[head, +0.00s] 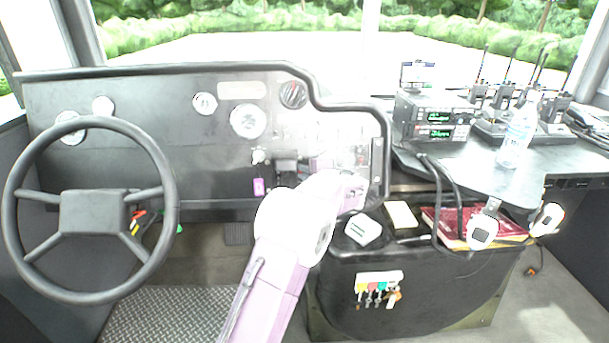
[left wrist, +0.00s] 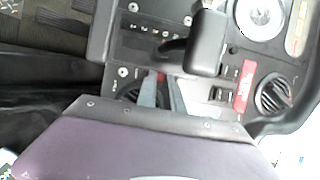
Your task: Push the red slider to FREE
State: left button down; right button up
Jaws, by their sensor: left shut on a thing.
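My left arm reaches up to the right part of the dashboard in the head view, where its wrist hides the fingers. In the left wrist view my left gripper (left wrist: 161,88) has its two grey fingers close together at the panel. A small red piece (left wrist: 160,77), which looks like the red slider, shows between the fingertips, and the gripper is shut on it. The fingers hide most of it. The FREE marking cannot be read. My right gripper is in neither view.
A black lever knob (left wrist: 207,43) stands out close to the fingers. A red tag (left wrist: 243,88) and a round vent (left wrist: 273,94) lie to the right. The steering wheel (head: 93,211) is at the left. A black console (head: 430,293) and radios (head: 434,115) are at the right.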

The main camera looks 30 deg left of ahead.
pick_arm(q)
jog(key=shift+w+r, duration=0.1)
jog(key=shift+r, duration=0.15)
jog(key=c, duration=1.4)
grip_release()
jog(key=shift+c, duration=0.2)
jog(key=shift+d, duration=0.1)
jog(key=p+v, duration=0.2)
jog(key=v, duration=0.7)
jog(key=shift+f, duration=0.1)
